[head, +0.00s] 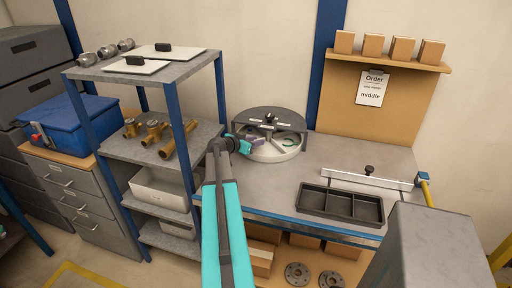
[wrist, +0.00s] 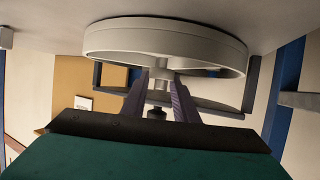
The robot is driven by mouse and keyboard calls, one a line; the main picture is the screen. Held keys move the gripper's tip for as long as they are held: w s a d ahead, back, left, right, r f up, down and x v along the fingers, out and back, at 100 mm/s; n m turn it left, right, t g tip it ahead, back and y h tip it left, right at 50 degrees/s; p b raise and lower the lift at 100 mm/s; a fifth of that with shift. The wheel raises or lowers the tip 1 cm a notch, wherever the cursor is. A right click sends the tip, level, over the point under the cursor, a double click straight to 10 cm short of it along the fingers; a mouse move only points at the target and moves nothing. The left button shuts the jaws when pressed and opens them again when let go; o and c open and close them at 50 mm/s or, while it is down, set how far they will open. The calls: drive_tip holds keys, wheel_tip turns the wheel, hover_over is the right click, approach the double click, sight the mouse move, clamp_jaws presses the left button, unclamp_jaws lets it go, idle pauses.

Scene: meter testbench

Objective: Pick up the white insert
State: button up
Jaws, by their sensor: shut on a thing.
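The white insert (head: 276,152) is a round, pale, wheel-like piece at the dark half-round housing on the workbench in the head view. In the wrist view the insert (wrist: 110,40) fills the top as a thick pale ring with a central hub. My gripper (head: 258,141) reaches it from the left front. In the wrist view my gripper's purple fingers (wrist: 160,82) are closed on the hub post, one on each side, with a dark knob between them. Whether the insert rests on a surface or is lifted cannot be told.
The dark half-round housing (head: 252,115) stands around the insert's back. A black compartment tray (head: 341,219) and a metal bar with a black knob (head: 369,180) lie to the right. A grey shelf (head: 205,135) with brass fittings stands left. The bench between is clear.

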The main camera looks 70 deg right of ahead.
drive_tip(key=w+a+b, duration=0.1)
drive_tip(key=a, duration=0.4)
drive_tip(key=w+a+r+b, duration=0.1)
drive_tip(key=a+b, duration=0.1)
drive_tip(key=a, duration=0.3)
drive_tip(key=w+a+b, duration=0.2)
drive_tip(key=a, duration=0.3)
drive_tip(key=shift+a+r, duration=0.25)
drive_tip(key=shift+r, duration=0.05)
drive_tip(key=shift+s, duration=0.15)
